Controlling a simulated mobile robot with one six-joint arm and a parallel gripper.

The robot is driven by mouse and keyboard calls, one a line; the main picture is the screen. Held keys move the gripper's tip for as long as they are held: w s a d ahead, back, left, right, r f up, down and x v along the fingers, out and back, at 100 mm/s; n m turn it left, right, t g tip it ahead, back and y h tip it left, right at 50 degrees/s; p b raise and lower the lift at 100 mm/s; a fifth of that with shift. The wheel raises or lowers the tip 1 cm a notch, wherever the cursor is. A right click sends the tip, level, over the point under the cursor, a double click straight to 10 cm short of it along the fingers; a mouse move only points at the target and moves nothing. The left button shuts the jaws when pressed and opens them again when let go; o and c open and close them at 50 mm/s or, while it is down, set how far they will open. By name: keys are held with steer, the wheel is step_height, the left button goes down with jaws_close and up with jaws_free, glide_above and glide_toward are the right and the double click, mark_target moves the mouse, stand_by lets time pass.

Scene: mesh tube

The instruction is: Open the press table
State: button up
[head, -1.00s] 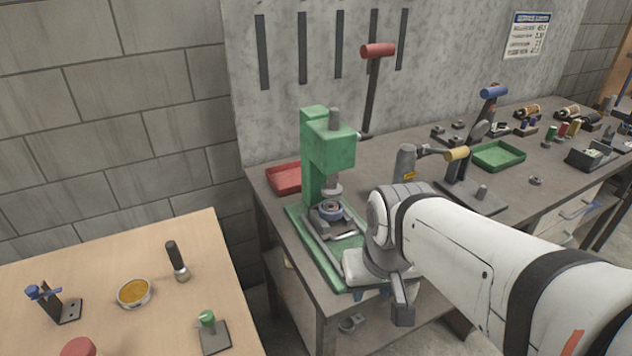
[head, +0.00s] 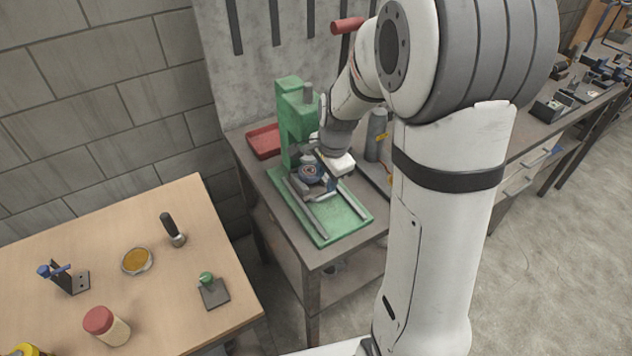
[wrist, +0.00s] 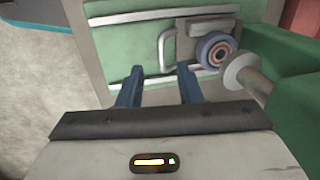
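The green press (head: 290,115) stands on the bench with its ram above the press table. The press table (wrist: 188,50) is a small grey plate bearing a round blue-and-grey bearing part (wrist: 217,50); this part also shows in the head view (head: 311,172). A metal bar handle (wrist: 166,50) sticks out from the plate's side. The table sits between two rails on the green base (head: 325,232), under the ram. My gripper (wrist: 160,70) is open, its blue fingers apart and empty. The handle lies between or just beyond the fingertips; I cannot tell the depth.
A red tray (head: 264,141) lies behind the press. A grey bottle (head: 376,135) stands right of it. The wooden table (head: 190,215) at left holds a jar (head: 106,326), a dish (head: 137,261) and small tools. The rails' front stretch is clear.

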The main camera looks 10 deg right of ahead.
mark_target(322, 199)
steer(key=f, duration=0.4)
steer(key=w+f, duration=0.1)
steer(key=f, duration=0.2)
steer(key=shift+a+f+p, duration=0.1)
steer(key=shift+a+p, duration=0.1)
steer(key=shift+p, duration=0.15)
steer(key=shift+c, duration=0.5)
jaws_close()
